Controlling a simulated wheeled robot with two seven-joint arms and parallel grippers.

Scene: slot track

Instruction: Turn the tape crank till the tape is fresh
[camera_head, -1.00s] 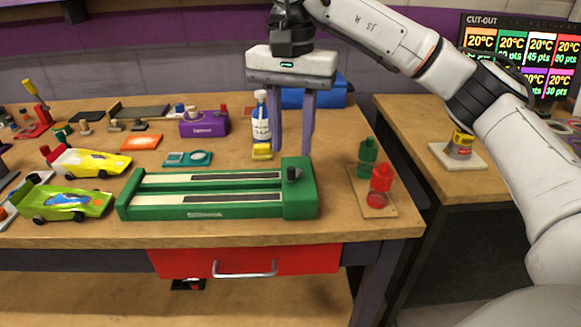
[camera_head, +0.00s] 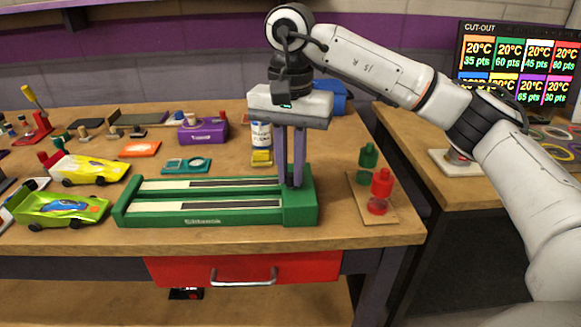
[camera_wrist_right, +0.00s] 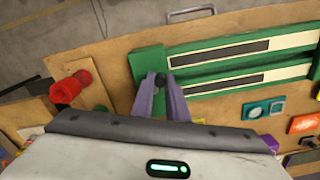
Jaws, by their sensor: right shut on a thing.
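The green slot track (camera_head: 208,219) lies on the bench with two pale lanes, each with a long dark strip. Its raised block (camera_head: 300,208) is at the right end. My right gripper (camera_head: 293,182) points straight down over this block, shut on the dark crank knob, which its fingers mostly hide in the head view. In the right wrist view the dark knob (camera_wrist_right: 161,80) shows between the tips of the right gripper (camera_wrist_right: 162,84). The green block (camera_wrist_right: 148,64) lies just beyond. My left gripper is not in view.
A red bottle (camera_head: 381,190) and a green bottle (camera_head: 367,160) stand on a small board to the right. Behind are a white bottle (camera_head: 261,134), a yellow block (camera_head: 261,158) and a purple box (camera_head: 203,130). Two toy cars, yellow (camera_head: 88,168) and green (camera_head: 60,207), are at left.

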